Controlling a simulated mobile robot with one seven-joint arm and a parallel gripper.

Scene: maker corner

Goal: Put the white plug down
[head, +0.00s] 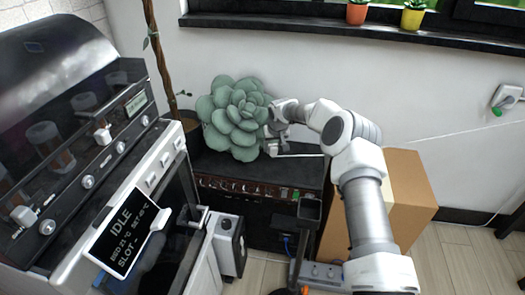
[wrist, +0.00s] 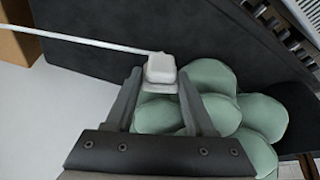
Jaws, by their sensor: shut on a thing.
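The white plug (wrist: 161,70) is between the fingertips of my gripper (wrist: 160,84) in the wrist view, with its white cable running off to the left. My gripper is shut on it. In the head view my gripper (head: 272,141) is over the black amplifier (head: 305,174), at the right side of the green succulent-shaped cushion (head: 235,115). I cannot make out the plug clearly there. In the wrist view the cushion (wrist: 210,76) lies just behind and below the fingers, and the dark amplifier top (wrist: 110,72) is beneath the plug.
The amplifier top is bare right of the cushion. A cardboard box (head: 405,195) stands to the right, behind my arm. A machine with an "IDLE" screen (head: 125,232) fills the left. A wall socket (head: 507,96) is at far right; potted plants (head: 412,17) stand on the sill.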

